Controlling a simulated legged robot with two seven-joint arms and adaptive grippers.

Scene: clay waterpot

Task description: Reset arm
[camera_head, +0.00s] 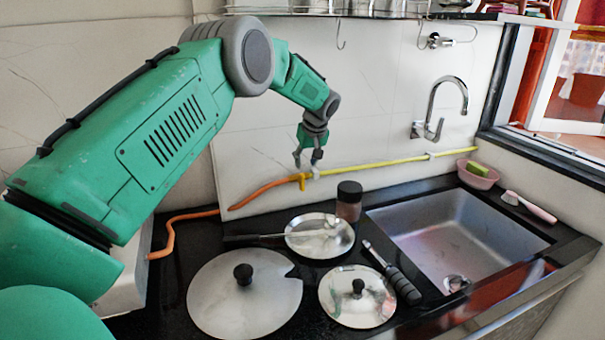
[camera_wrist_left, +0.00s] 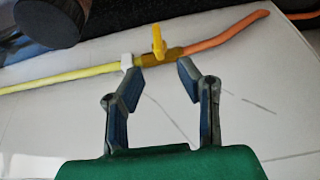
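My left arm is green and reaches in from the left in the head view. Its gripper (camera_head: 308,158) points down in front of the back wall, above the counter and near a yellow valve on a hose. In the left wrist view the two fingers of the left gripper (camera_wrist_left: 157,80) are spread apart with nothing between them. The yellow valve (camera_wrist_left: 158,42) lies just beyond the fingertips there; I cannot tell whether they touch it. My right gripper is in neither view.
The black counter (camera_head: 190,238) holds a large lid (camera_head: 210,292), a smaller lid (camera_head: 340,310), a plate (camera_head: 310,243), a dark-lidded jar (camera_head: 348,208) and a black-handled tool (camera_head: 402,286). A steel sink (camera_head: 450,235) is at right. A yellow and orange hose (camera_head: 390,162) runs along the wall.

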